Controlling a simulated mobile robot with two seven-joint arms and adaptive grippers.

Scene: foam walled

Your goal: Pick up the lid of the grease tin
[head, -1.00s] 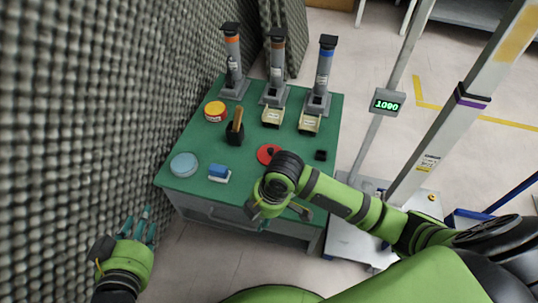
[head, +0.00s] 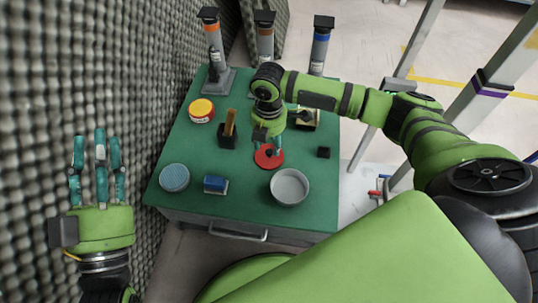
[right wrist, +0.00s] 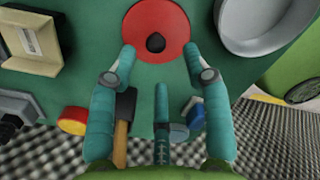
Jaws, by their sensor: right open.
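A flat red lid with a black knob (head: 266,160) lies on the green tabletop; in the right wrist view the red lid (right wrist: 172,22) is at the top centre. My right gripper (head: 269,146) points down at the lid from above. It is open and empty, with its fingertips on either side of the knob in the right wrist view (right wrist: 157,50); I cannot tell whether they touch the lid. A round grey open tin (head: 290,201) stands on the table just in front and to the right of the lid. My left gripper (head: 98,145) is open and empty, left of the table.
A yellow-and-red tin (head: 201,110), a dark block with a wooden handle (head: 228,140), a blue brush-like item (head: 215,185) and a round light-blue item (head: 174,177) stand left of the lid. Grey foam wall (head: 60,80) borders the left.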

